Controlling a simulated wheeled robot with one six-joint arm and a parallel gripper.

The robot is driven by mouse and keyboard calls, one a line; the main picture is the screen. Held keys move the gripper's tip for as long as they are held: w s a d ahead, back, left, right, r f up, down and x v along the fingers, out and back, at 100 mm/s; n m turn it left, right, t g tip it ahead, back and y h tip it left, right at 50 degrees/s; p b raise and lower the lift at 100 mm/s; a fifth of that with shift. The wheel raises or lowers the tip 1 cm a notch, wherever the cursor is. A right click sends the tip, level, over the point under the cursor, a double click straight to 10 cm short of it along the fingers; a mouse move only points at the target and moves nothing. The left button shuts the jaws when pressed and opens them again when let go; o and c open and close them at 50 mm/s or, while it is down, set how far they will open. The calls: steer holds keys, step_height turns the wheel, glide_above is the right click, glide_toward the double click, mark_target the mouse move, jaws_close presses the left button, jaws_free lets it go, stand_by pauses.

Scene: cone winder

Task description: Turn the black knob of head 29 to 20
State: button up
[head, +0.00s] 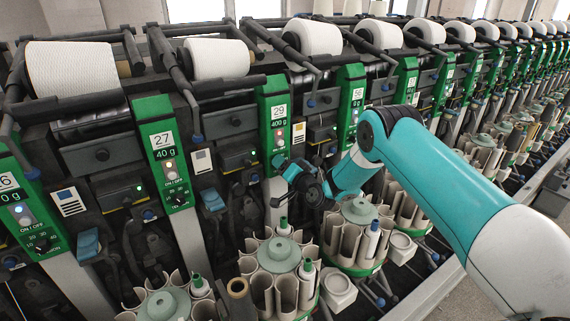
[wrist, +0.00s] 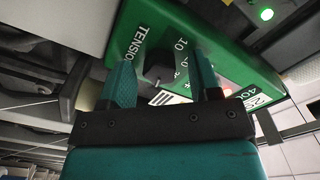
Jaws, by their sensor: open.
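The black knob (wrist: 157,68) of head 29 sits on a green panel (wrist: 135,28) with "TENSION" and dial numbers, 10 among them, in the wrist view. Which number its pointer faces is not clear. My gripper (wrist: 162,63) is open, with one teal finger on each side of the knob. Whether the fingers touch it I cannot tell.
The neighbouring panel of head 27 (head: 155,110) reads "40 g" and stands to the left; another green panel (head: 349,95) stands to the right. White yarn cones (head: 215,58) line the top. Round bobbin magazines (head: 278,255) stand below my gripper.

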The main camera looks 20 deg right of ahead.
steer(key=c, duration=0.9)
steer(key=shift+f+n+b, duration=0.15)
steer(key=shift+n+b, duration=0.25)
steer(key=shift+b, duration=0.35)
steer(key=n+b, duration=1.9)
steer(key=b, duration=1.4)
steer(key=shift+a, duration=0.1)
